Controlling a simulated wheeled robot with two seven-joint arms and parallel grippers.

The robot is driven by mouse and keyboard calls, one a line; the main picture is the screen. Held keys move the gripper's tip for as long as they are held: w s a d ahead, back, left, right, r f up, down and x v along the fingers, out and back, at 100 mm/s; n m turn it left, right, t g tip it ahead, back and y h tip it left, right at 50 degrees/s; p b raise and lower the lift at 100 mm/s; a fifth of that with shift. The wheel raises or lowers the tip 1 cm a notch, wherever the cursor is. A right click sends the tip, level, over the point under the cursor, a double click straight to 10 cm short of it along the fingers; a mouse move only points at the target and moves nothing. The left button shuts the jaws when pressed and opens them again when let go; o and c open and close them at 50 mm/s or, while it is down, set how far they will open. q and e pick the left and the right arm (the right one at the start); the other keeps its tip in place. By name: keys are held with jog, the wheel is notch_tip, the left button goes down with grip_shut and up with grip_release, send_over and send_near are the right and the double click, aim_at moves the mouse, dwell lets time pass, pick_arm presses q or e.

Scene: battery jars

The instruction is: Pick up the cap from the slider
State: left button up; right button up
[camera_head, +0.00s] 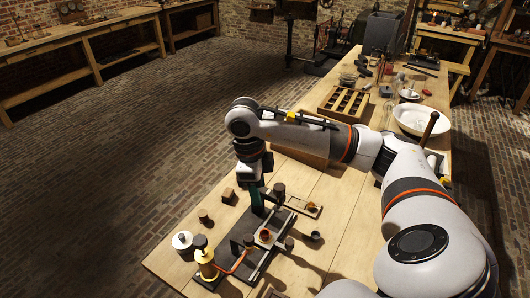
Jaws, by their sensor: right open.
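My right arm reaches in from the right and bends down over the near end of the bench. My right gripper (258,207) points down and is open, with nothing seen between its fingers. It is just behind a dark rail assembly (262,262). A small pale carriage (265,242) with a reddish-brown round piece (266,235) sits on the rail; I cannot tell for sure whether this piece is the cap. My left gripper is not in view.
A brass post (206,264) with an orange tube and a white jar (182,241) stand at the left bench edge. Small blocks (229,195) lie behind. A compartment tray (345,103) and white bowl (422,120) are farther back. Bare bench (345,225) lies to the right.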

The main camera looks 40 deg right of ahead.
notch_tip(320, 180, down, 5)
jog(key=b, duration=0.3)
send_over(264, 236)
jog(key=f, duration=0.7)
jog(key=shift+a+f, duration=0.2)
jog(key=shift+a, duration=0.2)
jog(key=f, duration=0.1)
jog(key=f+p, duration=0.1)
jog(key=f, duration=0.2)
jog(key=shift+s+d+f+p, duration=0.15)
jog(key=shift+d+f+p, duration=0.15)
jog(key=shift+f+p, duration=0.05)
jog(key=shift+f, duration=0.45)
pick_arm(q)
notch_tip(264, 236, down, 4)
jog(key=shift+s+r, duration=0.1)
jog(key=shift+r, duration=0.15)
pick_arm(e)
grip_shut()
